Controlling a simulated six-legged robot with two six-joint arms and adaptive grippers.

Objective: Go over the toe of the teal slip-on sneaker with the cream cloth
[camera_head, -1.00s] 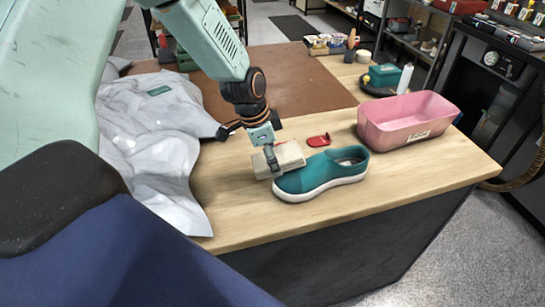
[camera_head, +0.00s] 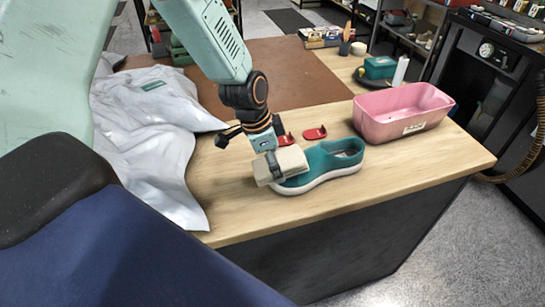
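The teal slip-on sneaker (camera_head: 325,163) with a white sole sits upright on the wooden table, toe toward the left and opening toward the right. My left gripper (camera_head: 275,165) reaches down from the upper left. It is shut on the folded cream cloth (camera_head: 291,160), with a dark finger across the cloth's near side. The cloth lies over the sneaker's toe end and hides part of it; I cannot tell how firmly it touches. My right gripper is not in view.
A pink bin (camera_head: 405,112) stands right of the sneaker. Red objects (camera_head: 315,133) lie behind it. A crumpled grey-white bag (camera_head: 150,140) covers the table's left side. A brown mat (camera_head: 290,75) lies behind. Bare wood (camera_head: 400,172) is free at the front right.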

